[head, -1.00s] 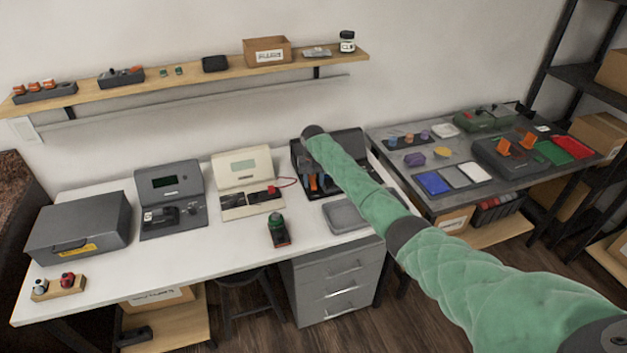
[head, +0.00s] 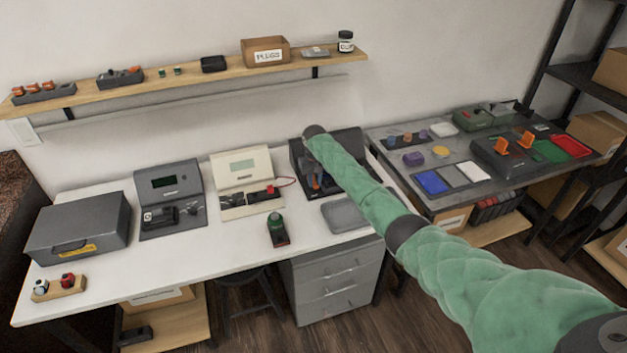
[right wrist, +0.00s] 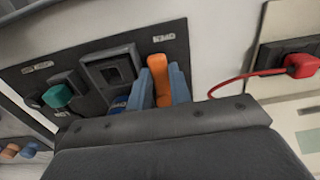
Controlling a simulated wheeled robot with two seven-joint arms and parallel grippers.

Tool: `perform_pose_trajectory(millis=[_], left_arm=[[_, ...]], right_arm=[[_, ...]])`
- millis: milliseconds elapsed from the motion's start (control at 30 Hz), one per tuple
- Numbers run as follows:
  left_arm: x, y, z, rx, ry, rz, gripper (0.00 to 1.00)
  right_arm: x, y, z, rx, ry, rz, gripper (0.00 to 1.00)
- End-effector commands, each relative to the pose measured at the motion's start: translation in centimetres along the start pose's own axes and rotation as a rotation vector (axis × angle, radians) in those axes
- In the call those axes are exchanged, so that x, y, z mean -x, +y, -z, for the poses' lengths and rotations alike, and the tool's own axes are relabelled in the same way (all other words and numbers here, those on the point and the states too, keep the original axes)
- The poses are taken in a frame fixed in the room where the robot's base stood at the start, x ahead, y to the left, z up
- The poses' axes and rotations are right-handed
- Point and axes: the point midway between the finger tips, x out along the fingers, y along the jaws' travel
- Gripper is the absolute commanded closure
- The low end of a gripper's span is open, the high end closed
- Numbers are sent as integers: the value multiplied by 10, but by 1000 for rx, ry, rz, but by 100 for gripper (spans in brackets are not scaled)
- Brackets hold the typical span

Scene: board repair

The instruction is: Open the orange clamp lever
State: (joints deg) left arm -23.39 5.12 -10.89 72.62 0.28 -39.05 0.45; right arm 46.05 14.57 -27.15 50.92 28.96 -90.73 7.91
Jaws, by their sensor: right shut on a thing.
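The orange clamp lever (right wrist: 157,68) stands up from a dark panel in the right wrist view, close to a white "OPEN" label. My right gripper (right wrist: 160,80) has its two blue-grey fingers on either side of the lever and is shut on it. The lever's lower part is hidden between the fingers and behind the gripper body. In the head view, the dark clamp station (head: 346,147) stands at the right end of the white bench, and my green right arm covers much of it. My left gripper is not in view.
A cream tester (head: 241,168) with a red plug and lead stands left of the station. A grey tray (head: 346,213) lies in front of it. A green and black device (head: 277,230) stands on the bench. The grey side table (head: 398,170) is to the right.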

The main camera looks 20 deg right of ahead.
Motion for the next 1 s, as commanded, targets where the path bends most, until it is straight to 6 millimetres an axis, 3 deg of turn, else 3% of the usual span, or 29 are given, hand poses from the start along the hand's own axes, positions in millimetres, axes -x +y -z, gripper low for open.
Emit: perform_pose_trajectory(millis=[267, 300, 400, 767, 1000], left_arm=[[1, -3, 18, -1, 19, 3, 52], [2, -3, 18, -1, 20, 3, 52], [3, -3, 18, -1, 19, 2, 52], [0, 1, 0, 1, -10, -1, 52], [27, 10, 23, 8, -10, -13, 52]], right_arm=[[1, 1, 0, 3, 1, 0, 100], [1, 1, 0, 3, 1, -1, 72], [1, 0, 0, 2, 1, 0, 58], [10, 0, 1, 3, 2, 0, 58], [46, 0, 1, 3, 5, 0, 58]])
